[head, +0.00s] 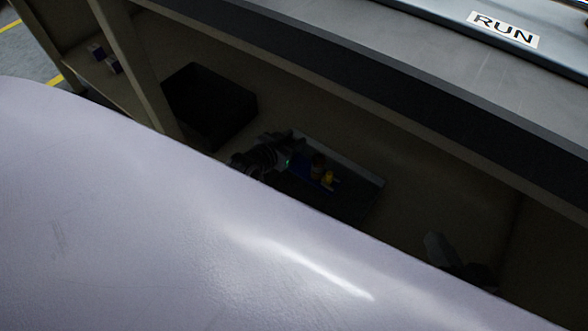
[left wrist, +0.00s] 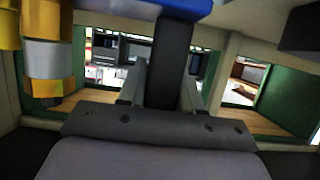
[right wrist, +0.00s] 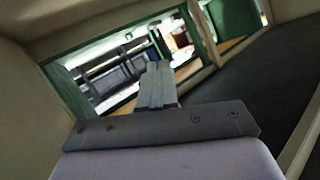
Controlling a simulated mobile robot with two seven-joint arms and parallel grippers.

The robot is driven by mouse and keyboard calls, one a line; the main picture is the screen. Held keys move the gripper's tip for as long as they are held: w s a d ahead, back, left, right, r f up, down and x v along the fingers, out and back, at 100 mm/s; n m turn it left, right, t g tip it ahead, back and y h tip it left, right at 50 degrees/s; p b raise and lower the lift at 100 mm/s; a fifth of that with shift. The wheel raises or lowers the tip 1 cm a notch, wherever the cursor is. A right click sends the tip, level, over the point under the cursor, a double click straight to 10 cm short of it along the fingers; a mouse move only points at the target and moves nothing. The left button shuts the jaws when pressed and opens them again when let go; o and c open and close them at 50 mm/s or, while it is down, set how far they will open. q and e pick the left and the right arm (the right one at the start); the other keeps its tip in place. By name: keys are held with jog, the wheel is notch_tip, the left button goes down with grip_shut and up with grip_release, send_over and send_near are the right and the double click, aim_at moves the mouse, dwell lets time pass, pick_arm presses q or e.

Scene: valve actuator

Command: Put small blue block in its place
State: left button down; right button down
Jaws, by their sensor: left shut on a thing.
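My left gripper (head: 285,160) is inside the dark shelf under the bench, at the near left end of a shallow dark tray (head: 365,178). In the left wrist view its two fingers (left wrist: 162,88) are shut on a dark upright piece (left wrist: 166,62). A blue part (left wrist: 185,7) shows at the top of that piece; I cannot tell whether it is the small blue block. In the head view a dim blue shape (head: 300,182) lies beside the gripper. My right gripper (head: 436,248) is lower right, apart from the tray; its fingers (right wrist: 158,68) look shut and empty.
Yellow and silver cylindrical parts (left wrist: 47,65) stand close left in the left wrist view; a yellow part (head: 328,177) shows at the tray. A black bin (head: 210,103) is behind left. A shelf post (head: 137,68) and the bench edge (head: 400,95) bound the space.

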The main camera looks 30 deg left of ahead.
pick_arm(q)
notch_tip(320, 180, down, 5)
jog(key=shift+w+b, duration=0.1)
jog(key=shift+b, duration=1.1)
jog(key=shift+f, duration=0.35)
notch_tip(320, 180, down, 4)
jog(key=b, duration=0.3)
jog(key=shift+f, duration=0.1)
pick_arm(e)
jog(key=d+n+t, duration=0.2)
jog(key=d, duration=0.1)
jog(key=shift+s+h, duration=0.35)
jog(key=shift+h, duration=0.05)
jog(key=shift+f, duration=0.1)
pick_arm(q)
jog(key=c, duration=0.8)
grip_release()
jog(key=shift+f, duration=0.15)
jog(key=shift+o, duration=0.2)
